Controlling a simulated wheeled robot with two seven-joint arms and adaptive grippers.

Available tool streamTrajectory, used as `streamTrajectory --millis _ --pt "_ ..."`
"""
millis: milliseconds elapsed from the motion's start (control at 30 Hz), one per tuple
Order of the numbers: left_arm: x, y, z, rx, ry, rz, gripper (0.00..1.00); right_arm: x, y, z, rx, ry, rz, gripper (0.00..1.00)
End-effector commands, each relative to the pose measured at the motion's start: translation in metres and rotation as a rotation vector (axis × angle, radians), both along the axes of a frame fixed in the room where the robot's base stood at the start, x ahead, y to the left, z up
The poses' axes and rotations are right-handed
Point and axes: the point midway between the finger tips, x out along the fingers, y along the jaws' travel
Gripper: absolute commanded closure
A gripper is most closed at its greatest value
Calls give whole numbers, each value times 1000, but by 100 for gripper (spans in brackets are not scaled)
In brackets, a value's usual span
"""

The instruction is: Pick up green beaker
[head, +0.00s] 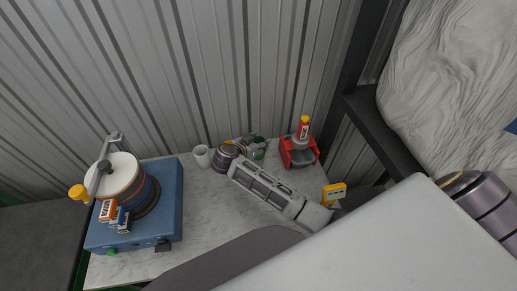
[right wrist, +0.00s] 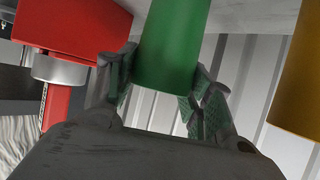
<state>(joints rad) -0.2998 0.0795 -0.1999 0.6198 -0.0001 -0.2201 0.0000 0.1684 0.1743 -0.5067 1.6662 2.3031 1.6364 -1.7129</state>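The green beaker (head: 259,141) stands near the back edge of the table, mostly hidden behind my right gripper in the head view. In the right wrist view the green beaker (right wrist: 172,45) is a plain green cylinder with its near end between the two fingertips. My right gripper (head: 247,146) reaches it from the left side. In the right wrist view my right gripper (right wrist: 166,72) has a finger against each side of the beaker and looks shut on it. Whether the beaker is off the table cannot be told. My left gripper is not in view.
A white cup (head: 201,156) stands left of the gripper. A red device (head: 299,156) stands close on the right, with a yellow gadget (head: 334,193) nearer. A blue hotplate (head: 167,202) fills the table's left. An amber cylinder (right wrist: 299,75) shows beside the beaker. A corrugated wall rises behind.

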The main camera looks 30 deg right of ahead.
Motion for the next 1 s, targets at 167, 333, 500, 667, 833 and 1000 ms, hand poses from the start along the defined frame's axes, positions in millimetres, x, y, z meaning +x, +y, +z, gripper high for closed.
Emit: streamTrajectory --millis 167,333,500,667,833,1000 --pt "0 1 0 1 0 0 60 0 0 0 0 0 0 75" --pt "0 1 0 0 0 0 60 0 0 0 0 0 0 75" --pt "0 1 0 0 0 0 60 0 0 5 1 -2 -1 75" --pt "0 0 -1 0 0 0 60 0 1 19 1 -3 -1 75" --pt "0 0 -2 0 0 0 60 1 1 42 4 -4 -1 75" --pt "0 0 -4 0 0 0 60 1 0 68 1 -4 -1 75"
